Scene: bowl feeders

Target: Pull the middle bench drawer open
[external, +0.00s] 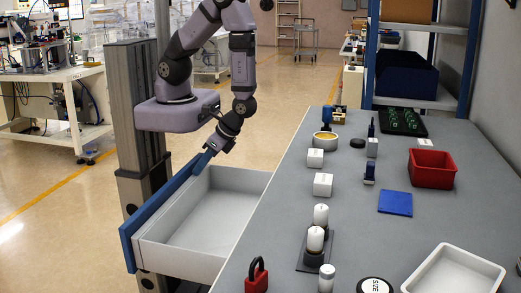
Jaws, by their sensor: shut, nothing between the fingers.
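A bench drawer (205,215) with pale grey walls stands pulled out from the left side of the bench. It looks empty. Its blue front panel (165,205) faces left, toward my arm's column. Whether it is the middle drawer cannot be told, since the bench side below is hidden. My gripper (209,153) points down at the far end of the blue front, by its top edge. Its fingers are shut with nothing between them. They are small here, and whether they touch the panel cannot be told. The drawer's handle is not visible.
The grey bench top (345,205) carries white blocks (323,184), a red padlock (257,276), a red bin (432,169), a blue plate (395,202) and a white tray (453,272). A blue-framed shelf (421,77) stands at its far end. Open floor lies beyond the drawer.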

